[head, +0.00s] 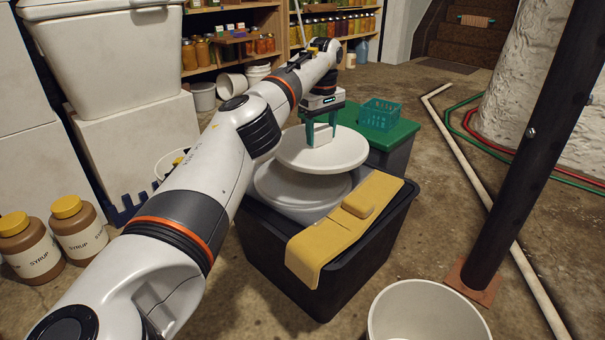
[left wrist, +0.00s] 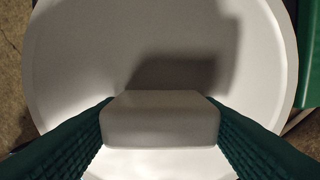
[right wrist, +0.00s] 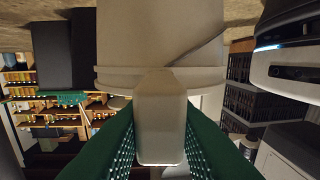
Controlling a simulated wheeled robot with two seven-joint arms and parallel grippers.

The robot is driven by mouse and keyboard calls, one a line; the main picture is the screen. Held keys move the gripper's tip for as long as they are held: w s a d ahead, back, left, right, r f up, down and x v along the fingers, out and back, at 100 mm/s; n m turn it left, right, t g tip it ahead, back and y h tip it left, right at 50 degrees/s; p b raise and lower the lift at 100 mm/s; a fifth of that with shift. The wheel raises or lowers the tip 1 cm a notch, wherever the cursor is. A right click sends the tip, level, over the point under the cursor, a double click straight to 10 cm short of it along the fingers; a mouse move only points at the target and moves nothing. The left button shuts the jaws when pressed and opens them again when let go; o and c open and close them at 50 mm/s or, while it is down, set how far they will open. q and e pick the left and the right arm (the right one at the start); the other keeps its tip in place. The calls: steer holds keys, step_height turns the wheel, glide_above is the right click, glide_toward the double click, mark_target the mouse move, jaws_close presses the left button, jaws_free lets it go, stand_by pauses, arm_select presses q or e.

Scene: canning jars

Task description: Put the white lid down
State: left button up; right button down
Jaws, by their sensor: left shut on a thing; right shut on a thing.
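The white lid (head: 322,150) is a wide round disc. My left gripper (head: 321,138) is shut on its block-shaped handle (left wrist: 160,122) and holds it from above, roughly level. The disc fills most of the left wrist view. Under it, a pale round thing (head: 285,200) sits at the top of a black bin (head: 330,270); the lid hides part of it, and I cannot tell whether they touch. In the right wrist view my right gripper (right wrist: 160,125) is shut on a pale block-shaped handle (right wrist: 160,110) of a white bucket-like vessel (right wrist: 155,45). This gripper is outside the head view.
A yellow cloth (head: 340,230) drapes over the bin's front right edge. Behind the bin, a green-topped surface (head: 392,137) holds a teal basket (head: 380,114). A white bucket (head: 428,310) shows at the bottom edge. A dark post (head: 530,150) stands right; syrup jars (head: 78,228) stand left.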

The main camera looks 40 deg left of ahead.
mark_target(302, 141)
arm_select(q)
steer(key=shift+n, duration=0.8)
steer(key=s+a, duration=0.1)
steer(key=a, duration=0.1)
steer(key=s+a, duration=0.1)
steer(key=a, duration=0.1)
steer(key=shift+s+a, duration=0.15)
steer(key=shift+s, duration=0.05)
step_height(302, 141, down, 4)
steer(key=shift+f, duration=2.65)
steer(key=o, duration=1)
steer(key=shift+f, duration=0.15)
steer(key=shift+c, duration=0.2)
